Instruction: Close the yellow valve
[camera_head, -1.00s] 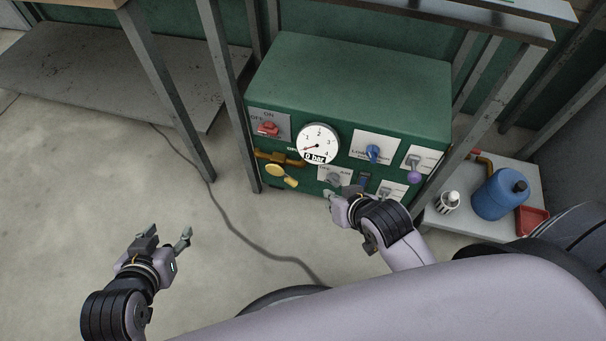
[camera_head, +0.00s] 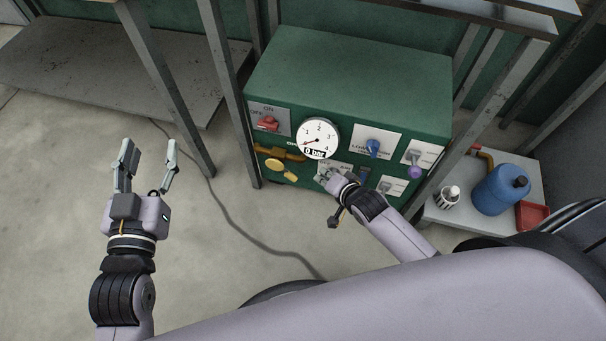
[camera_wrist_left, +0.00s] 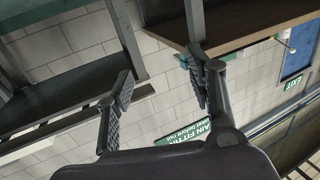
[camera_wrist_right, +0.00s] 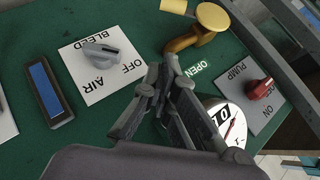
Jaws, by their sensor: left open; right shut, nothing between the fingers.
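The yellow valve (camera_head: 277,166) sits on the lower left of the green panel's front, on a brass pipe (camera_head: 283,152). It also shows at the top of the right wrist view (camera_wrist_right: 213,17), beside the word OPEN. My right gripper (camera_head: 325,178) is shut and empty in front of the panel's lower middle, right of the valve. In the right wrist view its fingers (camera_wrist_right: 165,75) point between the grey AIR BLEED knob (camera_wrist_right: 100,52) and the valve's pipe. My left gripper (camera_head: 146,155) is open and empty, raised over the floor left of the panel.
A blue bottle (camera_head: 497,192) stands at right.

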